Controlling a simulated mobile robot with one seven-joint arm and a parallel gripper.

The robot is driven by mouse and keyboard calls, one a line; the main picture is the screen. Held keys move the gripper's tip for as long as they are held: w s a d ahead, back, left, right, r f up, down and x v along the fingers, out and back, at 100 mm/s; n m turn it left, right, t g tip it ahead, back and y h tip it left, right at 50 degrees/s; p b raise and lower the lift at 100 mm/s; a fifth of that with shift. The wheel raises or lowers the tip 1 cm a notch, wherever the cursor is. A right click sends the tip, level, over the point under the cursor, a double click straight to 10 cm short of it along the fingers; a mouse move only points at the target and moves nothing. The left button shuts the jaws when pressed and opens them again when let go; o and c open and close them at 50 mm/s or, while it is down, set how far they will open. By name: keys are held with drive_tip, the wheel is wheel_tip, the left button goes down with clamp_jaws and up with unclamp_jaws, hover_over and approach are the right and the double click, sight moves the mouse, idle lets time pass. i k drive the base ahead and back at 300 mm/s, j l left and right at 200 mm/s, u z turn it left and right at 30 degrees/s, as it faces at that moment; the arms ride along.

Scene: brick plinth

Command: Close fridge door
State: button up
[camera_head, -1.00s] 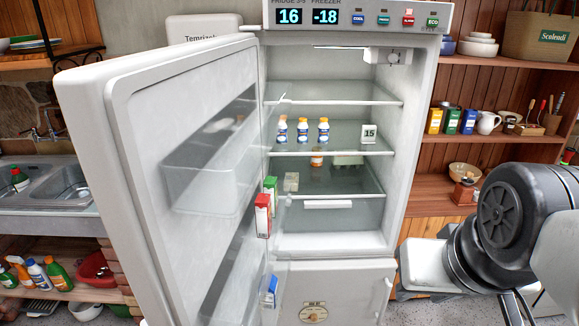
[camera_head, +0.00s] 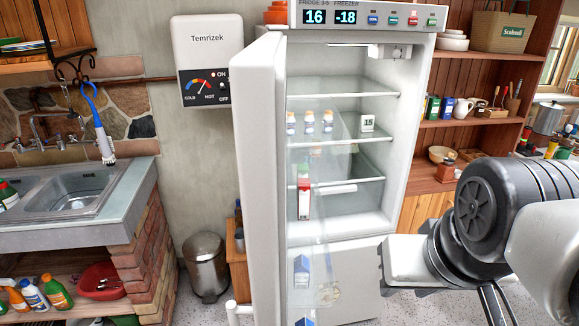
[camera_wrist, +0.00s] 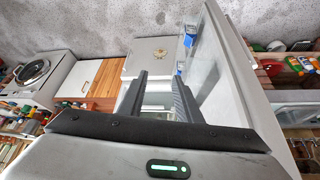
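The white fridge (camera_head: 408,150) stands in the middle of the head view with its door (camera_head: 258,170) open. The door is hinged on the left and stands out towards me, seen almost edge-on. Its clear inner bins hold a red-capped carton (camera_head: 303,195) and blue cartons (camera_head: 301,270). In the wrist view the door (camera_wrist: 242,85) slants down the right side. My gripper (camera_wrist: 159,80) is open, its two dark fingers apart with nothing held, left of the door. I cannot tell whether the right finger touches it. My fingers do not show clearly in the head view.
Below the fridge compartment is a shut freezer door (camera_head: 345,280). Small bottles (camera_head: 309,122) stand on a fridge shelf. A metal bin (camera_head: 205,262) and a sink counter (camera_head: 85,225) are at the left. Wooden shelves (camera_head: 470,125) stand at the right.

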sight(258, 78)
drive_tip(key=k+j, duration=0.15)
drive_tip(key=j, duration=0.2)
drive_tip(key=k+j, duration=0.15)
drive_tip(key=j, duration=0.2)
drive_tip(key=k+j, duration=0.15)
drive_tip(key=j, duration=0.15)
drive_tip(key=k+j, duration=0.15)
drive_tip(key=j, duration=0.2)
